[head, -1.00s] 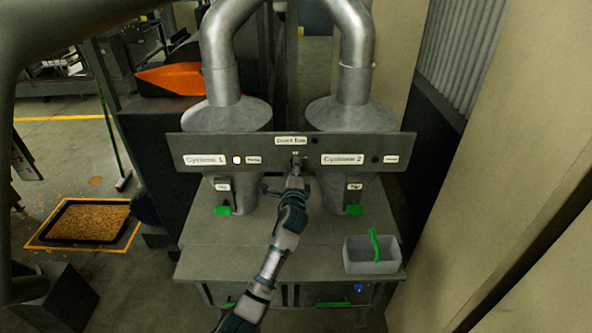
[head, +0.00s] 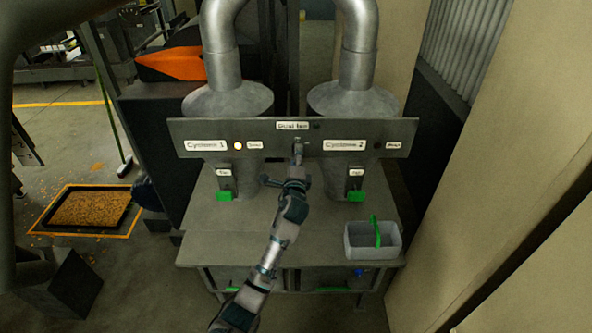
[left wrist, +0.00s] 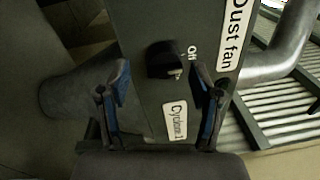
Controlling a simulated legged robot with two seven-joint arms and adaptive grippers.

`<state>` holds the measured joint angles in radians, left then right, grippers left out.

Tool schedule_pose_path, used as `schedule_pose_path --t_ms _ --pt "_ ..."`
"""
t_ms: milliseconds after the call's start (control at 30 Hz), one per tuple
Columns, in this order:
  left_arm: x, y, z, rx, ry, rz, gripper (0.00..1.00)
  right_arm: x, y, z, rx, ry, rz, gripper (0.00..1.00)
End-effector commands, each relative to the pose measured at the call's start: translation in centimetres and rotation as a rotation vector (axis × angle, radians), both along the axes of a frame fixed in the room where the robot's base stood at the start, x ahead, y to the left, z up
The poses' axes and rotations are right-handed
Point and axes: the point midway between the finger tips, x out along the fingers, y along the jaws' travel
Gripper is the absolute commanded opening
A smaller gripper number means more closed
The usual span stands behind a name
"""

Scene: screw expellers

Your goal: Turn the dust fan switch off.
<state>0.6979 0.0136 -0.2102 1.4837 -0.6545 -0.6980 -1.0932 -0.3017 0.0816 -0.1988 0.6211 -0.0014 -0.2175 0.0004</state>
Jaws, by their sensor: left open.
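The dust fan switch is a dark knob (left wrist: 163,60) beneath the "Dust fan" label (head: 292,126) on the grey panel (head: 225,137). In the left wrist view it lies between my open left fingers (left wrist: 161,82), with small on/off lettering beside it. I cannot tell which position the knob points to. In the head view my left gripper (head: 297,155) reaches up in front of the switch and partly covers it. Contact with the knob cannot be made out. The lamp (head: 316,126) beside the label looks dark. My right gripper is not in view.
A lit lamp (head: 238,146) is beside the "Cyclone 1" label (head: 206,145); the "Cyclone 2" lamp (head: 377,146) is dark. Two metal cyclones with pipes (head: 360,70) rise behind the panel. A grey bin (head: 372,252) with a green-handled tool stands at the table's right.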

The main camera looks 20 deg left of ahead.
Motion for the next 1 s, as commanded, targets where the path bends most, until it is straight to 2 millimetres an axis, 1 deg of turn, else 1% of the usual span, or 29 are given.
schedule_pose_path --t_ms 200,300,433,600,1000 --pt "-4.7 -1.2 -0.5 -0.001 0.002 -0.003 0.65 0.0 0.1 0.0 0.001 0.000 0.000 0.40" --pt "-6.7 -1.7 -0.7 0.000 0.002 -0.002 0.65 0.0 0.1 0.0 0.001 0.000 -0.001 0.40" --pt "-8.7 -2.2 -0.9 0.000 0.004 -0.001 0.65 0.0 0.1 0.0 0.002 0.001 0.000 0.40" --pt "-9.8 -2.5 -1.0 -0.001 0.006 0.000 0.65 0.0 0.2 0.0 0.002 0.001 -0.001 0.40" --pt "-9.9 -2.5 -1.0 0.000 0.005 0.000 0.65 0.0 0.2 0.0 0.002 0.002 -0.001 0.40"
